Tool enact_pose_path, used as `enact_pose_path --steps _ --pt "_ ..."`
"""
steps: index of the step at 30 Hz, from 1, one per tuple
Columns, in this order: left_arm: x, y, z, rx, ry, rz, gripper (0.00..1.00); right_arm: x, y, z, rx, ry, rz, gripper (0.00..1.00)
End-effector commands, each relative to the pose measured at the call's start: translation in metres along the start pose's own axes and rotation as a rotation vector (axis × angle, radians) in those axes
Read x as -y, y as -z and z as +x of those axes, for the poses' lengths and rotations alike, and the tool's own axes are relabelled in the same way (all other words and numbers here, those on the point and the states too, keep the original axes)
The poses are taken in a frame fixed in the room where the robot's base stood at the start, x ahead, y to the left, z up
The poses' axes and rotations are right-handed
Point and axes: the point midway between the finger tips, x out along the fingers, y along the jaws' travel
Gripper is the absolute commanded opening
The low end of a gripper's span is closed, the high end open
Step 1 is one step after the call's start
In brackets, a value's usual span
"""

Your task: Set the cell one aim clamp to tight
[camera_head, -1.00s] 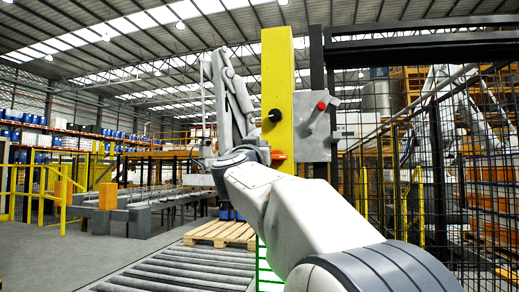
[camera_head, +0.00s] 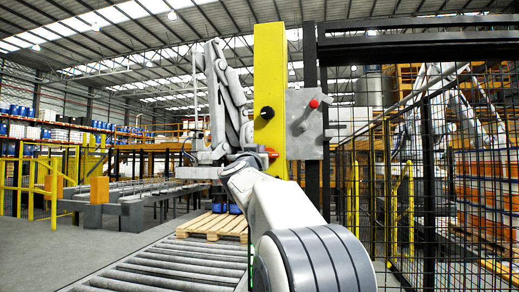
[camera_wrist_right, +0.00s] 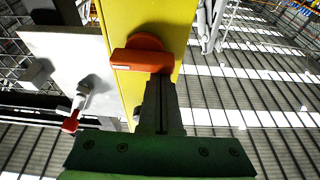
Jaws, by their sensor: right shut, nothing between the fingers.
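An orange-red handle (camera_head: 271,154) sits low on the yellow post (camera_head: 270,75); it may be the aim clamp, though no label can be read. In the right wrist view the handle (camera_wrist_right: 143,57) lies crosswise on the yellow face. My right gripper (camera_wrist_right: 161,82) is shut and empty, its dark fingertips in front of the handle's right part. I cannot tell whether they touch it. In the head view my right wrist hides the fingertips. A black knob (camera_head: 267,113) is higher on the post. A red-tipped lever (camera_head: 314,104) is on the grey plate (camera_head: 303,135). My left gripper is out of view.
A wire-mesh fence (camera_head: 480,190) with dark posts stands close on the right. A roller conveyor (camera_head: 150,270) runs at lower left towards a wooden pallet (camera_head: 213,226). Open grey floor (camera_head: 40,245) is at far left.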

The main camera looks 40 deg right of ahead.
Motion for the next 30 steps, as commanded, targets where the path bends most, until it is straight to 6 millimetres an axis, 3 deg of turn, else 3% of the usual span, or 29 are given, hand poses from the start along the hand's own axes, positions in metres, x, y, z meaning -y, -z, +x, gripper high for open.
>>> enact_pose_path --steps 30 --pt "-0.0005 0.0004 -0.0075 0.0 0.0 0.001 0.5 -0.0028 -0.0021 0.0011 0.0 0.03 -0.105 0.0"
